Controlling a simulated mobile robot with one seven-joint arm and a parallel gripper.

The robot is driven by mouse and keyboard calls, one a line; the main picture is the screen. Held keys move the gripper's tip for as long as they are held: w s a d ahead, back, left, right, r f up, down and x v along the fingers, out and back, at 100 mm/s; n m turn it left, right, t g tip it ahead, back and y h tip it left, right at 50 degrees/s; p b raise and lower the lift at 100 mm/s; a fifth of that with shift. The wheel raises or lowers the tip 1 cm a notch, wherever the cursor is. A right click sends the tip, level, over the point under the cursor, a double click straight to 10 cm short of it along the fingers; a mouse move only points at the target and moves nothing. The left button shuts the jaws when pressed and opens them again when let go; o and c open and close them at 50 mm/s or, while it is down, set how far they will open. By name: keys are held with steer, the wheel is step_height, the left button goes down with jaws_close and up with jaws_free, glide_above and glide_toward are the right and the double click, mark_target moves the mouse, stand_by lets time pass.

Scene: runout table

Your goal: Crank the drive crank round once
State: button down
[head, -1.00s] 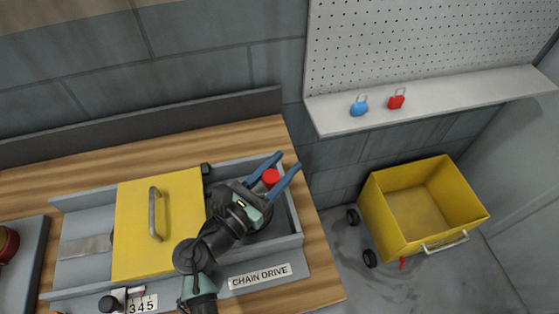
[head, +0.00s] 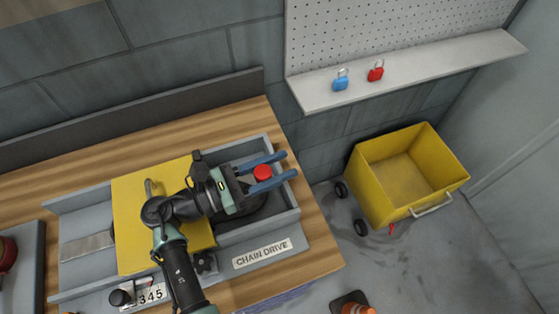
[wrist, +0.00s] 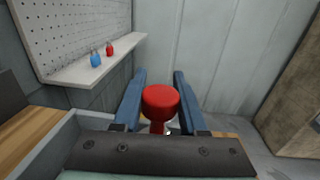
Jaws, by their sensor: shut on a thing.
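The drive crank's red round knob (head: 262,172) stands near the right end of the grey chain drive housing (head: 287,221). My gripper (head: 288,165) reaches in from the left, with its two blue fingers on either side of the knob, shut on it. In the wrist view the red knob (wrist: 160,98) sits upright between the fingers (wrist: 159,76), with part of its stem below it. My gripper and wrist hide most of the crank arm and hub.
A yellow cover (head: 135,230) with a handle lies over the housing's middle, under my arm. A numbered counter (head: 152,293) and a CHAIN DRIVE label (head: 262,253) are in front. A yellow wheeled bin (head: 375,200) stands on the floor; a shelf (head: 430,70) holds two padlocks.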

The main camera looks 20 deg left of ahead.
stand_by(0.3)
steer(key=shift+c, duration=2.2)
jaws_free()
step_height(320, 180, up, 10)
